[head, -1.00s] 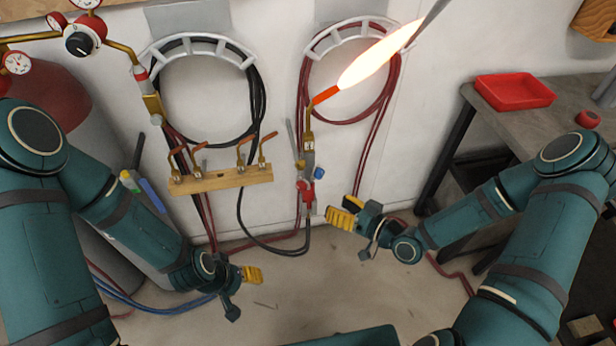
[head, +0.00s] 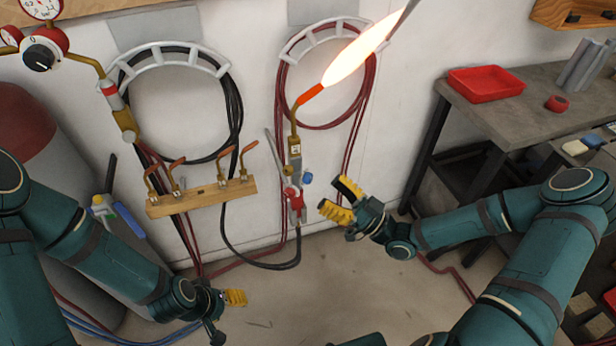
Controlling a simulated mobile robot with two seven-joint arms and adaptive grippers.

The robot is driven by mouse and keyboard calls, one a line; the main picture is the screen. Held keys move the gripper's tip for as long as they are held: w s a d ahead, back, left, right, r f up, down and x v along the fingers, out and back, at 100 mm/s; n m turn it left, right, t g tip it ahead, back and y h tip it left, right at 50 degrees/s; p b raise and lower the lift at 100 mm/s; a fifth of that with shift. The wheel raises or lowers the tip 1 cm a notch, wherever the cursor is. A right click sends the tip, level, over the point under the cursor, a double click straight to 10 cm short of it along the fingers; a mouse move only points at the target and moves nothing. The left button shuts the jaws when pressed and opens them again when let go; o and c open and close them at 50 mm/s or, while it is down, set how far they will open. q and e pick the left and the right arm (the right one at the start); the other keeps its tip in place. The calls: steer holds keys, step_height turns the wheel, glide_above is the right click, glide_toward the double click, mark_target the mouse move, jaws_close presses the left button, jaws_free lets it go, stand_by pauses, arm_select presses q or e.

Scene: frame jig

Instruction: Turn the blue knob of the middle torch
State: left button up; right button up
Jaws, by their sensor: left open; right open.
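The middle torch (head: 294,160) stands upright near the wall, with a brass neck and a bright flame (head: 352,52) at its tip. Its blue knob (head: 308,178) sticks out on the right side, and a red knob (head: 291,193) sits lower on its body. My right gripper (head: 339,201) is open and empty, with yellow finger pads, just right of and slightly below the blue knob, apart from it. My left gripper (head: 236,298) is low on the left near the floor, away from the torch; only part of its yellow fingers shows.
A wooden rack (head: 203,198) with several copper nozzles is on the wall left of the torch. Hose coils hang on white holders (head: 173,48). A workbench with a red tray (head: 486,84) stands at right. A gas cylinder (head: 30,130) is at left. The floor below the torch is mostly clear.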

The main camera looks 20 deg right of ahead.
mark_target(311, 180)
steer(key=x, duration=0.6)
steer(key=shift+w+a, duration=0.2)
steer(key=shift+a, duration=0.05)
jaws_close()
